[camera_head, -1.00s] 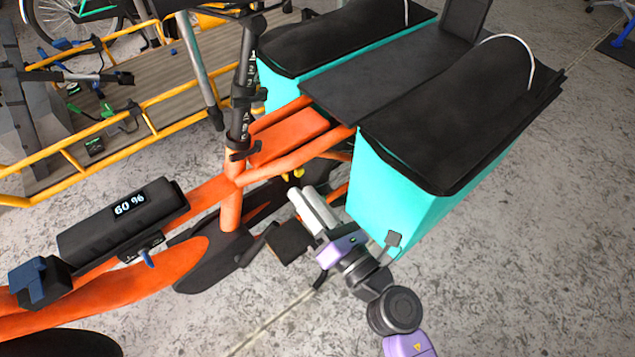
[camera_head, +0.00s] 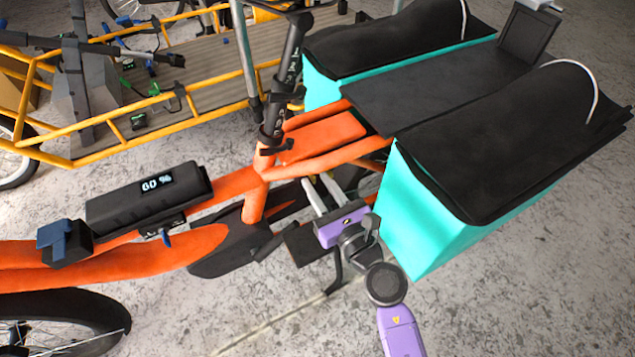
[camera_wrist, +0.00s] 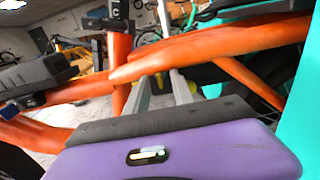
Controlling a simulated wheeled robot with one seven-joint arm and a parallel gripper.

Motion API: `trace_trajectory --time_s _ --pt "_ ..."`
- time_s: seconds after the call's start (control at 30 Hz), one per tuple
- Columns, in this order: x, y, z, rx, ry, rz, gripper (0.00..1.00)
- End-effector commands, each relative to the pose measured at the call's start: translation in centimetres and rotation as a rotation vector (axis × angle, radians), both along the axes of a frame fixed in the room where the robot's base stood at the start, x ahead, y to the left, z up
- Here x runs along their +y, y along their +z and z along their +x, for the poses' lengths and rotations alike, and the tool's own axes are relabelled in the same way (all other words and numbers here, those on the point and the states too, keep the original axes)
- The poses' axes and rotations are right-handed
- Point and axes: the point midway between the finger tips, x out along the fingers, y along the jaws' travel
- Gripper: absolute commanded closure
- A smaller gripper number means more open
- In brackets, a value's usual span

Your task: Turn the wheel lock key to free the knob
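The orange cargo bike (camera_head: 210,240) carries a black battery case (camera_head: 110,207) with a "60 %" display. A blue knob-like part (camera_head: 60,238) sits on a black block on the frame at the far left. I cannot tell for sure which is the wheel lock key. My gripper (camera_head: 317,180) is beside the orange frame below the seat post, right of these parts. Its two silver fingers are apart and appear empty. In the wrist view the gripper (camera_wrist: 160,82) points toward the orange tubes.
A teal bag (camera_head: 415,225) with a black lid stands close to the right of my gripper. A black seat post (camera_head: 280,95) rises behind it. A yellow-railed cargo bike (camera_head: 100,150) stands at the back left. Concrete floor is clear in front.

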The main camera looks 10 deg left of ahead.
Motion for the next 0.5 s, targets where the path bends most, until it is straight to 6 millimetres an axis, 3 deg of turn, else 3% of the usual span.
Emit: trace_trajectory --time_s 0.37,0.5 --pt "0.45 0.01 0.63 0.001 0.0 0.001 0.71" --pt "0.44 0.01 0.62 0.001 0.0 0.001 0.96"
